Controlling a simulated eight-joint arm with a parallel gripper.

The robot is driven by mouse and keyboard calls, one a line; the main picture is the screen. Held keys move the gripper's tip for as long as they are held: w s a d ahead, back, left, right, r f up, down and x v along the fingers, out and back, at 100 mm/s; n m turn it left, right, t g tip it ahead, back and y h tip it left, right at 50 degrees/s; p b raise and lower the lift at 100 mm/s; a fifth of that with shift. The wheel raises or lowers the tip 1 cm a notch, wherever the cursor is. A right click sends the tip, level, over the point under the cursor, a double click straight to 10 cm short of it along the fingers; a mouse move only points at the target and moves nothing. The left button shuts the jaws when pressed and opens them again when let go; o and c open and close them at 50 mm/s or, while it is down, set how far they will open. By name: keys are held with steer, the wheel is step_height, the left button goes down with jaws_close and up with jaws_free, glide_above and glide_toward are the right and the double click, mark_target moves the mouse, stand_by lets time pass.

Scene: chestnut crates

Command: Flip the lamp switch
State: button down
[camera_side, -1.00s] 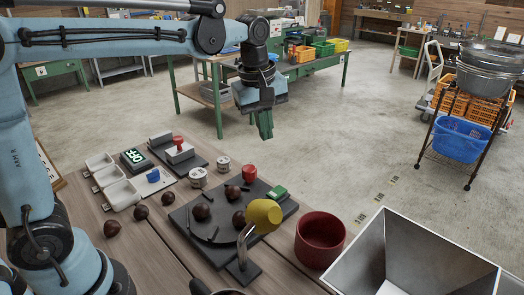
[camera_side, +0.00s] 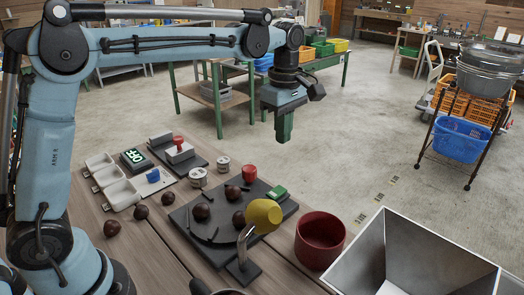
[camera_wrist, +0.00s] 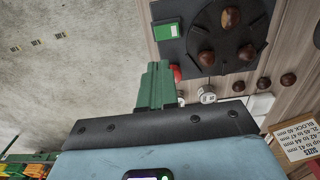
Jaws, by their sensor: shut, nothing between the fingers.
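A yellow lamp-like head (camera_side: 263,214) sits on a bent metal stem over a dark base, at the front of the bench. A small green block (camera_side: 277,193) lies on the dark board behind it; it also shows in the wrist view (camera_wrist: 167,33). A small blue piece (camera_side: 153,175) is on a pale plate beside a dark box with a lit green sign (camera_side: 134,156). I cannot tell which is the lamp switch. My gripper (camera_side: 284,138) is shut and empty, pointing down, high and apart from these things. Its green fingers show in the wrist view (camera_wrist: 157,70).
A red pot (camera_side: 319,240) and a metal hopper (camera_side: 413,255) stand to the right. White trays (camera_side: 122,193) are at left. The air around my gripper is clear.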

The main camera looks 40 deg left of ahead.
mark_target(281, 188)
step_height(281, 188, down, 14)
steer(key=shift+r, duration=0.25)
stand_by(0.3)
steer(key=shift+f, duration=0.2)
stand_by(0.3)
steer(key=shift+s+r, duration=0.1)
steer(key=shift+s+r, duration=0.2)
steer(key=shift+s, duration=0.4)
step_height(281, 188, up, 14)
steer(key=w, duration=0.2)
steer(key=shift+w, duration=0.2)
stand_by(0.4)
steer(key=shift+s, duration=0.1)
